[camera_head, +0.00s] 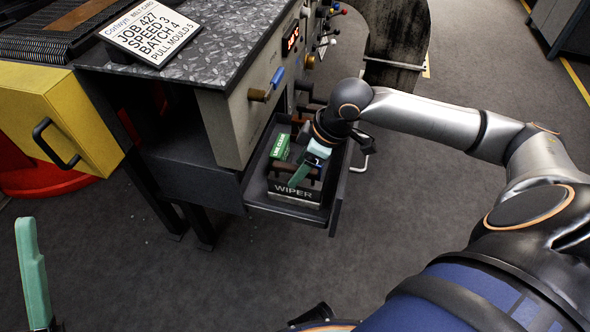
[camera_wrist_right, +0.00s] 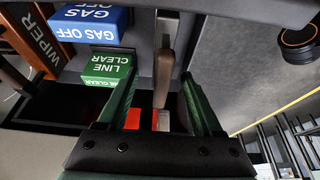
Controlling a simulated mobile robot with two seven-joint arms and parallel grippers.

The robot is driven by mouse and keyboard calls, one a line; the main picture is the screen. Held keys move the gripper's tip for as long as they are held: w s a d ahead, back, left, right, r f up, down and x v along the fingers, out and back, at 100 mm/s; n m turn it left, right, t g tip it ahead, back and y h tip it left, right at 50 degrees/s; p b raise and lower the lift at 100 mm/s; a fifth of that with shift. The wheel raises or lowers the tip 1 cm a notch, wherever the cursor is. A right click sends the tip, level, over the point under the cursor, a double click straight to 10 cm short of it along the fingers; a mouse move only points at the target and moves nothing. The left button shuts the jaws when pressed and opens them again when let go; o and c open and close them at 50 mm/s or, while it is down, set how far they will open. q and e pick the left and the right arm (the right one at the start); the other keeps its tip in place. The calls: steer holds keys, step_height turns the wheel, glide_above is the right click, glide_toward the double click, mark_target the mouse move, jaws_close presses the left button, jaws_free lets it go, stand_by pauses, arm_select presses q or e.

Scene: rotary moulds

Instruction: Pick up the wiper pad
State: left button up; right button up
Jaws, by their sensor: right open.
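The wiper block (camera_head: 293,190), dark with a white WIPER label, sits at the front of the open drawer (camera_head: 337,198). A dark brown, handle-like part shows just behind the label. In the right wrist view the WIPER lettering (camera_wrist_right: 42,42) is at the upper left, outside my fingers. My right gripper (camera_head: 304,168) is open over the drawer, its green fingers reaching down close to the wiper block. In the wrist view a brown upright bar (camera_wrist_right: 163,75) shows between the fingers; I cannot tell what it belongs to. One finger of my left gripper (camera_head: 34,275) shows at lower left.
Red pieces (camera_wrist_right: 132,118) show deeper. The machine front with a blue-handled valve (camera_head: 270,85) rises beside the drawer.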

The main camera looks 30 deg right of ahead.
steer(key=b+x, duration=0.2)
steer(key=x, duration=0.3)
steer(key=shift+a, duration=0.2)
arm_select(q)
step_height(320, 180, down, 3)
steer(key=shift+w+d+n, duration=0.1)
steer(key=shift+w+n, duration=0.05)
steer(key=shift+n, duration=0.25)
arm_select(e)
steer(key=shift+r, duration=0.1)
jaws_close()
stand_by(0.5)
